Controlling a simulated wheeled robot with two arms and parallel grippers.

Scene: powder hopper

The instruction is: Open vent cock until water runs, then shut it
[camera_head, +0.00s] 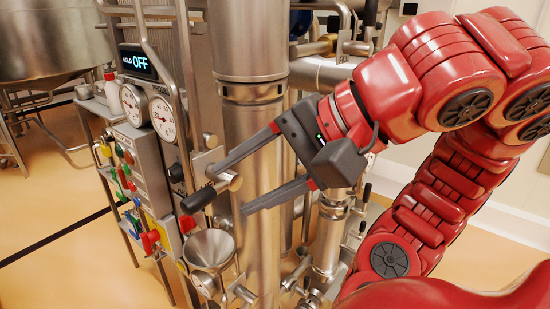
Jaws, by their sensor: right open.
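A small metal cock with a black lever handle (198,200) sticks out in front of the thick steel column, and I take it to be the vent cock. Its handle slants down to the left. A steel funnel (209,248) sits below it; I see no water running. My right gripper (229,191) reaches in from the right with its two grey fingers spread wide. The upper fingertip is close to the cock body and the lower one is beside the column. I cannot tell whether either touches. My left gripper is out of view.
A thick steel column (250,110) rises behind the fingers. Pipes and small valves crowd the lower middle. Open floor (50,205) lies at far left.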

